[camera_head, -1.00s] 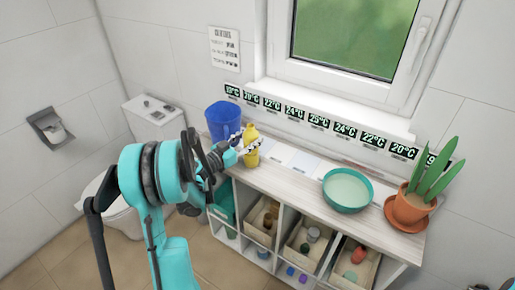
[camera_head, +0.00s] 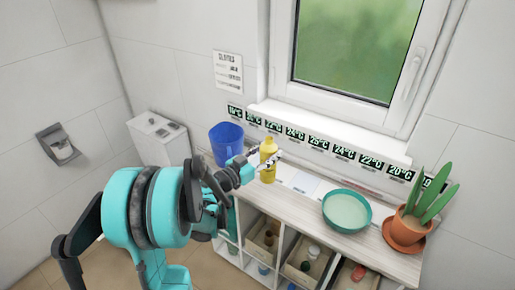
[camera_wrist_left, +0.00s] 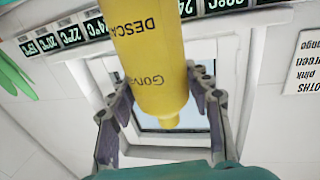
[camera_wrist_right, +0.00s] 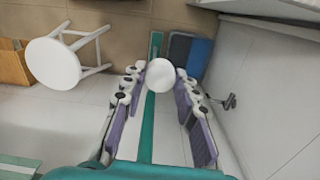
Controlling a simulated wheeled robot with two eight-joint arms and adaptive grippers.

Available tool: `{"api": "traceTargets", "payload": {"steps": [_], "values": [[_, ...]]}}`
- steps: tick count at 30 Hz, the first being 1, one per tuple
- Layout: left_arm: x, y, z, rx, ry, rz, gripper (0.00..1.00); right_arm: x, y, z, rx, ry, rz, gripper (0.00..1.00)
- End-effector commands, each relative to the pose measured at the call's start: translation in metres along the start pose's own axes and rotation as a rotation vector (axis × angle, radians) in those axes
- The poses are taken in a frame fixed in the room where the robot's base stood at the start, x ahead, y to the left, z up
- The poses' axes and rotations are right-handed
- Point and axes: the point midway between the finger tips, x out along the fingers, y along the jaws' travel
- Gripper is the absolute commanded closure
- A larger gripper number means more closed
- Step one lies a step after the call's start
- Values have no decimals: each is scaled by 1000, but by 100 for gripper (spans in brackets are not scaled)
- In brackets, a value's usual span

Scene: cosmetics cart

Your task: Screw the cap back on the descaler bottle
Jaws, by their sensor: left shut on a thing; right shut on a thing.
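The yellow descaler bottle (camera_head: 267,152) is at the back of the shelf unit, to the right of the blue bucket. My left gripper (camera_head: 265,160) is shut on it, one finger on either side. In the left wrist view the bottle (camera_wrist_left: 150,55) appears upside down, with dark lettering and its narrow yellow end between the fingers. I cannot tell whether its base touches the top. My right gripper (camera_wrist_right: 160,85) shows only in its wrist view. It is shut on a round white piece (camera_wrist_right: 160,74), which looks like the cap, held at its fingertips.
The blue bucket (camera_head: 227,142), a teal bowl (camera_head: 346,211) and a potted plant (camera_head: 407,229) stand on the shelf top. A window (camera_head: 358,47) is behind. A white stool (camera_wrist_right: 54,64) stands on the floor in the right wrist view.

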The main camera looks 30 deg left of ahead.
Motion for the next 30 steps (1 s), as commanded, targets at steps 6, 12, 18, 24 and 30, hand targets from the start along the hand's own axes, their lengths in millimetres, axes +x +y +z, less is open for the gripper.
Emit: {"api": "traceTargets", "payload": {"steps": [6, 12, 18, 24, 30], "values": [[-2, 29, -18, 0, 0, 2, 93, -10, 0, 0, 0, 0, 0, 82], [-2, 35, -21, 0, 0, -1, 93, -12, 0, 0, 0, 0, 0, 82], [-2, 35, -21, 0, 0, -1, 93, -11, 0, 0, 0, 0, 0, 82], [-2, 35, -21, 0, 0, -1, 82, -11, 0, 0, 0, 0, 0, 82], [-2, 35, -21, 0, 0, 0, 100, -11, 0, 0, 0, 0, 0, 82]]}}
